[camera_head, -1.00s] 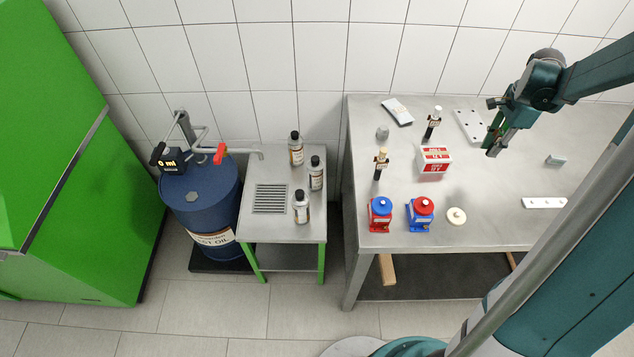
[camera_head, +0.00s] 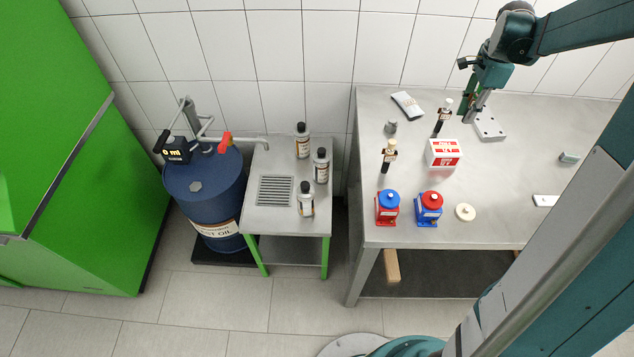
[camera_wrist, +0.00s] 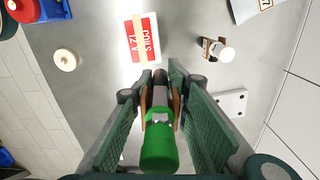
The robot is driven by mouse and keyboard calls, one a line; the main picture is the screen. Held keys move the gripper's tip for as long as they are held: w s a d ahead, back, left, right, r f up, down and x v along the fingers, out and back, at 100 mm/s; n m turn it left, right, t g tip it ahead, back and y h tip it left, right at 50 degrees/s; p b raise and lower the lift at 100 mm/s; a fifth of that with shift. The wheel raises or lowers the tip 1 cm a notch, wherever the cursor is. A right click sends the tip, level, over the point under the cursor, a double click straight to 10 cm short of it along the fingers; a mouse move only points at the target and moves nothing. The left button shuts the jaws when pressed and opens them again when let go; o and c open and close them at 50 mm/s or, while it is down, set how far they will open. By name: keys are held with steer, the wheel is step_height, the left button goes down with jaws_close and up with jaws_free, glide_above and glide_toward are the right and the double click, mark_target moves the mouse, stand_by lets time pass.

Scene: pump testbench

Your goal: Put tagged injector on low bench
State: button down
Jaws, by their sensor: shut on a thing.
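My gripper (camera_wrist: 155,103) is shut on a green-capped injector (camera_wrist: 160,148), held between its two pads in the wrist view; whether it bears a tag cannot be told. In the head view my gripper (camera_head: 472,106) is over the back of the high steel table. A tagged injector with a white top (camera_head: 443,117) stands just left of it and shows in the wrist view (camera_wrist: 218,50), apart from the fingers. Another tagged injector with a cream top (camera_head: 389,155) stands farther left. The low bench (camera_head: 262,216), steel-topped with green legs, is left of the table.
Several bottles (camera_head: 306,199) stand on the low bench, beside a grate (camera_head: 275,191). A red-and-white box (camera_head: 444,153), two red-and-blue pumps (camera_head: 387,208) and a cream disc (camera_head: 465,212) are on the table. A blue oil drum (camera_head: 205,205) stands left of the bench.

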steer(key=w+a+b, duration=0.3)
steer(key=a, duration=1)
steer(key=w+a+b, duration=0.2)
steer(key=w+a, duration=0.1)
steer(key=a, duration=1)
steer(key=w+a+b, duration=0.2)
steer(key=a+b, duration=0.1)
steer(key=a, duration=1)
steer(key=s+a+n+b, duration=0.1)
steer(key=s+a+b, duration=0.1)
steer(key=a, duration=1.3)
step_height(320, 180, down, 25)
steer(key=shift+d+r, duration=0.15)
steer(key=shift+r, duration=0.05)
step_height(320, 180, down, 14)
steer(key=b, duration=0.3)
steer(key=shift+f, duration=0.1)
steer(key=shift+f+b, duration=0.5)
steer(key=shift+f, duration=1.4)
